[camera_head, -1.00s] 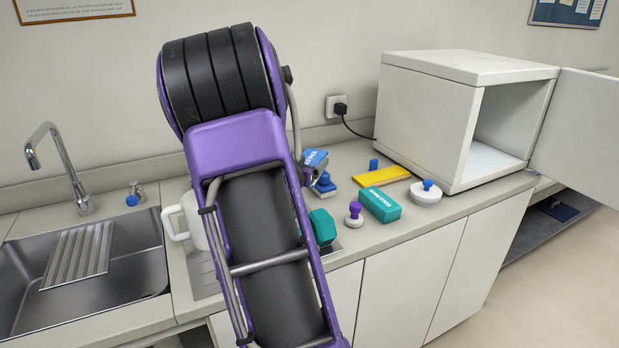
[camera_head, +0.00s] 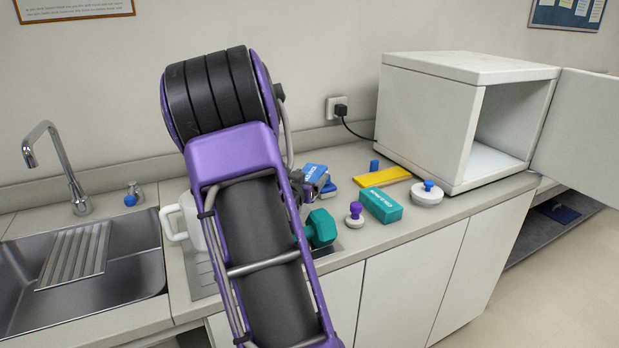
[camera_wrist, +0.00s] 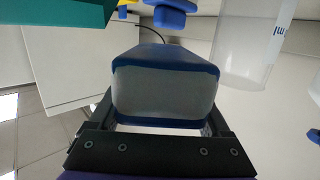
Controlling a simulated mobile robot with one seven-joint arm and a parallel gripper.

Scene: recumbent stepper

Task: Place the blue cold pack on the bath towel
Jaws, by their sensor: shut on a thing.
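The blue cold pack (camera_head: 314,171) is in my gripper (camera_head: 308,187), above the counter behind the teal dumbbell. My arm hides part of the gripper in the head view. In the wrist view the pack (camera_wrist: 165,92) fills the space between the fingers (camera_wrist: 160,128), its pale grey end facing the camera. I cannot make out a bath towel for certain in either view.
A teal dumbbell (camera_head: 321,228), purple-knobbed stamp (camera_head: 354,215), teal box (camera_head: 381,205), yellow block (camera_head: 382,177) and white round piece with a blue knob (camera_head: 427,195) crowd the counter. An open white cabinet (camera_head: 425,120) stands right, a sink (camera_head: 110,265) left.

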